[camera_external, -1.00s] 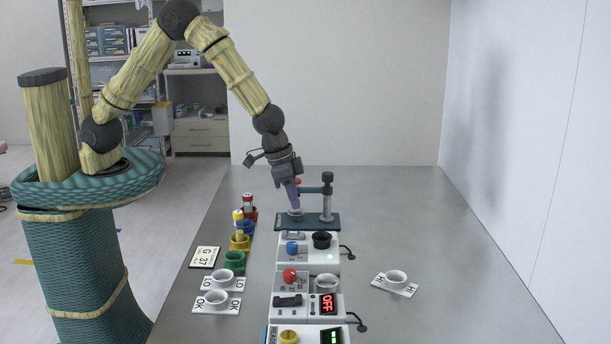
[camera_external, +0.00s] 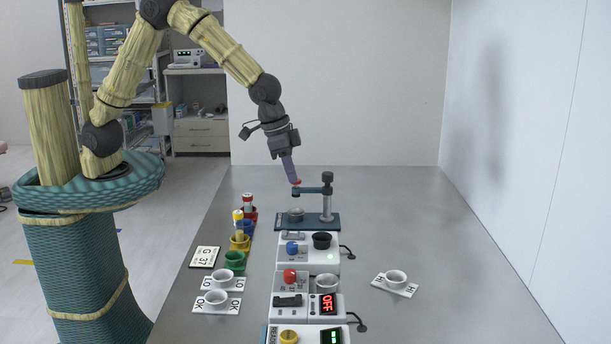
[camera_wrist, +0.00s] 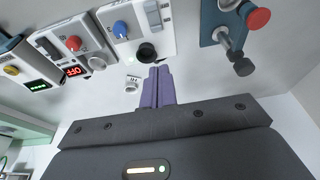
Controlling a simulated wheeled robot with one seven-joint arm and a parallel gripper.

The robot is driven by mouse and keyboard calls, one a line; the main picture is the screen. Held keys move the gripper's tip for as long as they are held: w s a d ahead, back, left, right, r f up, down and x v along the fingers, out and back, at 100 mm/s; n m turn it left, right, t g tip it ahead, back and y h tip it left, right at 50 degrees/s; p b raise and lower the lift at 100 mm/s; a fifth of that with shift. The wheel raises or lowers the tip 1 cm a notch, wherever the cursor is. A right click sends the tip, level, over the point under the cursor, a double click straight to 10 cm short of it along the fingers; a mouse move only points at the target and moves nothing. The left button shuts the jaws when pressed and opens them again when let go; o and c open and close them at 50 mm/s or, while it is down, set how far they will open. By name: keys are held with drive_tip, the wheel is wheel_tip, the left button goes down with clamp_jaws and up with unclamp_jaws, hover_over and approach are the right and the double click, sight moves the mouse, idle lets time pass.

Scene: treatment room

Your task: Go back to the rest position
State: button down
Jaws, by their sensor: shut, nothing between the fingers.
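My gripper (camera_external: 295,181) is shut and empty, its purple fingers pressed together. In the external view it points down in front of or beside the post stand (camera_external: 328,200), near the red tip of the stand's arm; I cannot tell whether they touch. In the wrist view the closed fingers of my gripper (camera_wrist: 157,72) point towards the white devices, and the stand's red knob (camera_wrist: 258,18) is at the upper right, apart from them.
White device boxes with a blue knob (camera_external: 292,248), a red knob (camera_external: 290,276) and a yellow knob (camera_external: 289,337) line the table. Coloured cups, including a green one (camera_external: 235,261), stand left. A white cup (camera_external: 396,277) sits right. The table's right side (camera_external: 450,220) is mostly clear.

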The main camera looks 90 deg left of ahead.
drive_tip(key=s+a, duration=0.4)
drive_tip(key=s, duration=0.7)
drive_tip(key=s+a+r, duration=0.1)
drive_tip(key=s+a, duration=0.3)
drive_tip(key=s, duration=0.8)
drive_tip(key=shift+r+g, duration=0.3)
drive_tip(key=shift+a, duration=0.1)
drive_tip(key=shift+f, duration=0.1)
drive_tip(key=s+b+x, duration=0.1)
drive_tip(key=b+x, duration=0.4)
drive_tip(key=s+b+x, duration=0.1)
drive_tip(key=b+x, duration=0.4)
drive_tip(key=b, duration=0.1)
drive_tip(key=s+b+x, duration=0.1)
drive_tip(key=b+x, duration=0.4)
drive_tip(key=x, duration=0.1)
drive_tip(key=shift+s+f, duration=0.25)
drive_tip(key=shift+f, duration=0.1)
drive_tip(key=shift+r, duration=0.15)
